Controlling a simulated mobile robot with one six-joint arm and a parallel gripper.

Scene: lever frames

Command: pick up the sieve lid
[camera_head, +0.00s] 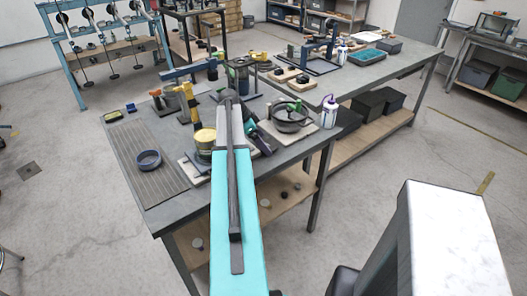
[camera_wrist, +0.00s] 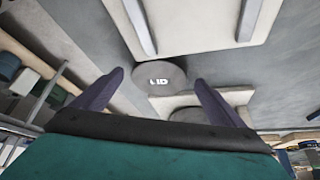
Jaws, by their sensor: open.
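In the wrist view, a round flat grey disc with white lettering that reads like "LID" (camera_wrist: 160,72) lies on a grey surface, beyond my fingertips and roughly centred between them. I take it for the sieve lid. My gripper (camera_wrist: 159,79) shows two dark fingers spread wide apart with nothing between them. The gap from fingertips to lid cannot be judged exactly.
Pale boards lie beside the lid in the wrist view, one above (camera_wrist: 200,20) and one below right (camera_wrist: 212,99). In the head view the near table (camera_head: 133,135) holds a dark ring (camera_head: 149,160), a brass-coloured cup (camera_head: 204,140), a black pan (camera_head: 290,119) and a white bottle (camera_head: 329,112).

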